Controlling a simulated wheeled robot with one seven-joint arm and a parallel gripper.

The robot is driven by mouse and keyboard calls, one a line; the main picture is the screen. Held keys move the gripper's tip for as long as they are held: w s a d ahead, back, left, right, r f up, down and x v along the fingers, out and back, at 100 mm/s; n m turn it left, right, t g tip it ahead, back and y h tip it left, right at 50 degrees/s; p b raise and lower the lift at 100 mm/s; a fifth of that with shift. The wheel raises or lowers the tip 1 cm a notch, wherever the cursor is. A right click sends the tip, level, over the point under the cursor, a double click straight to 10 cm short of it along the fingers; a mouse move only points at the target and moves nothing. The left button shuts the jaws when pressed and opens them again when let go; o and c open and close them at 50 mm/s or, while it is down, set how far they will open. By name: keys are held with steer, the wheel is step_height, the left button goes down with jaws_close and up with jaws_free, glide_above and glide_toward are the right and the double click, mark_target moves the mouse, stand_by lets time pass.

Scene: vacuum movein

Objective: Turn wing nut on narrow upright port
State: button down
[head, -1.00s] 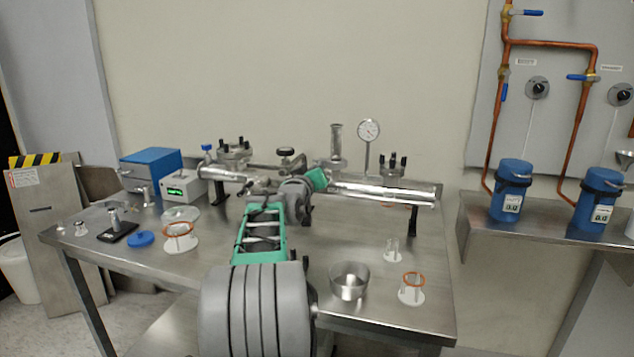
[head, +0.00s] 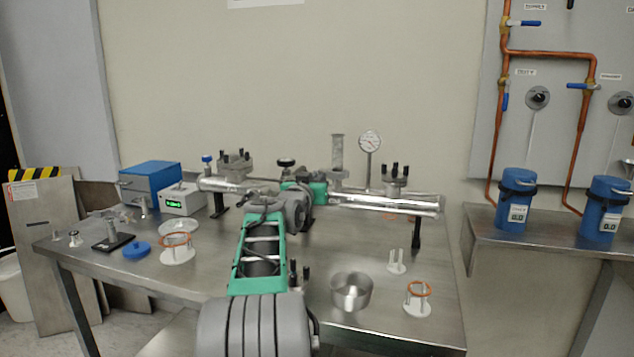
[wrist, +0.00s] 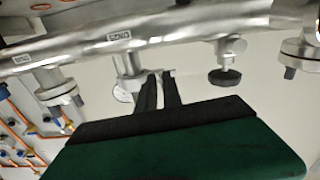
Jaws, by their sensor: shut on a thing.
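The narrow upright port (head: 337,152) stands as a slim metal tube on the horizontal steel manifold (head: 385,201). My gripper's green body shows just left of the port's base in the head view. In the wrist view my gripper (wrist: 160,76) has its two dark fingers close together beside a flanged joint (wrist: 131,78) on the manifold, which seems to be the port's clamp. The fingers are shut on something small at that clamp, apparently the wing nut. The nut itself is hidden between the fingertips, so its angle cannot be told.
A dark round knob (wrist: 226,76) hangs near the fingers in the wrist view. A dial gauge (head: 369,143) and a bolted flange (head: 396,180) stand right of the port. A steel bowl (head: 351,291) and an orange-ringed stand (head: 418,299) sit on the table's front right.

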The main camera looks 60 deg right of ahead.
steer(key=c, duration=1.9)
jaws_free()
steer(key=a, duration=0.5)
steer(key=s+a, duration=0.1)
steer(key=a, duration=0.1)
steer(key=shift+s+a, duration=0.1)
steer(key=shift+a, duration=0.25)
